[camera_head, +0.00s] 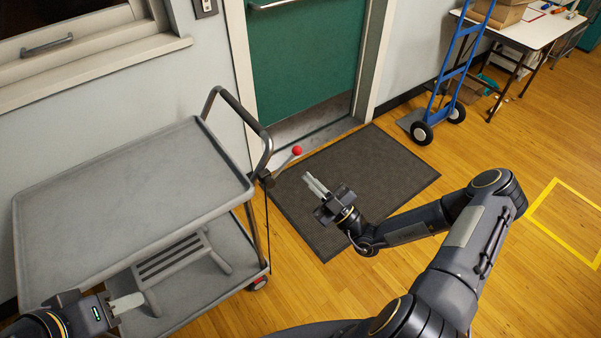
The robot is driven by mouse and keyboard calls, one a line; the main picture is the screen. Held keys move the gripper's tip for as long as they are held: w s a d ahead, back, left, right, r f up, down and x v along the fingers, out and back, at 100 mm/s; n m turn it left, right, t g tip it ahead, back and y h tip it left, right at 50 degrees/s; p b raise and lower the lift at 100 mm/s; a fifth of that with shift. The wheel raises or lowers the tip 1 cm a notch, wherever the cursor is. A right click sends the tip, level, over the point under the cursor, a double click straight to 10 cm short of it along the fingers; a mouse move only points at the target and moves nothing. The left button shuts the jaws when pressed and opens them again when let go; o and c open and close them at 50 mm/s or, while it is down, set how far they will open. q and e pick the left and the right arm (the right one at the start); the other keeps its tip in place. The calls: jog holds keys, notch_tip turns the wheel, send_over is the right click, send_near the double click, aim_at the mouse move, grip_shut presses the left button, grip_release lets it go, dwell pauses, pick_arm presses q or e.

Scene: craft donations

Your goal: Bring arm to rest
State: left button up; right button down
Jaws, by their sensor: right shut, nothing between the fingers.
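My right arm reaches in from the lower right, and its gripper (314,184) is shut and empty above the dark floor mat. It is to the right of the grey cart (120,190) and apart from it. My left gripper (127,303) shows at the lower left, in front of the cart's lower part. Its pale fingers look like one block, so I cannot tell whether they are open.
The dark mat (400,165) lies before a green door (305,60). A blue hand truck (456,75) stands at the upper right beside a white table (530,30) bearing boxes. A yellow taped outline (560,240) marks the floor at right. Wood floor is open between.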

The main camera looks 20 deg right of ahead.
jog(key=shift+s+d+f, duration=0.15)
jog(key=shift+s, duration=0.1)
dwell(0.4)
